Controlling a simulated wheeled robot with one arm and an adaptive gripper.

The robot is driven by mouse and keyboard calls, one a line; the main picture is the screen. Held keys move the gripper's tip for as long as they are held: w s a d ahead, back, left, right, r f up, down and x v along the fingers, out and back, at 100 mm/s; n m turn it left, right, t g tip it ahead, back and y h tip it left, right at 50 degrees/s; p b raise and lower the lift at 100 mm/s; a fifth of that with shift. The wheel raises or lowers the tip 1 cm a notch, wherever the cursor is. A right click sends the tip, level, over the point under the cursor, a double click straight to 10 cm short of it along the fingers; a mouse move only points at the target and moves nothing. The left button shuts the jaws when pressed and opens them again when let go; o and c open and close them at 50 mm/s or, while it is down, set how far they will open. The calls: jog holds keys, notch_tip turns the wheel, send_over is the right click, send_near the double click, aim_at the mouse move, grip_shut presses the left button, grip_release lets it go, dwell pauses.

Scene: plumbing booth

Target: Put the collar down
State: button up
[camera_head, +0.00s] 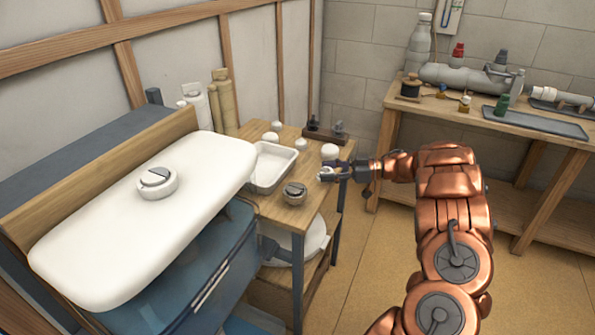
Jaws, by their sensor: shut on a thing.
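My gripper (338,171) is at the right edge of the small wooden side table (283,212), its dark fingers pointing left. It is shut on a small white piece, the collar (326,175), which is mostly hidden by the fingers. I cannot tell whether the collar touches the tabletop or is held just above it.
A grey round fitting (294,192) stands left of my gripper, and a white tray (272,166) lies behind it. A white rounded cap (330,152) is just behind the gripper. A white cistern lid (150,205) fills the left. A workbench (480,115) stands back right.

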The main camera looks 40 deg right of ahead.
send_near(286, 169)
jog(key=x, duration=0.2)
jog(key=shift+w+a+f, duration=0.25)
jog(key=shift+f, duration=0.05)
jog(key=x, duration=0.3)
jog(key=shift+w+a+r+p, duration=0.2)
jog(key=shift+p, duration=0.15)
jog(key=shift+s+d+f, duration=0.1)
jog(key=shift+f, duration=0.6)
jog(key=shift+f, duration=0.2)
jog(key=o, duration=0.9)
jog(key=shift+o, duration=0.2)
jog(key=shift+r, duration=0.1)
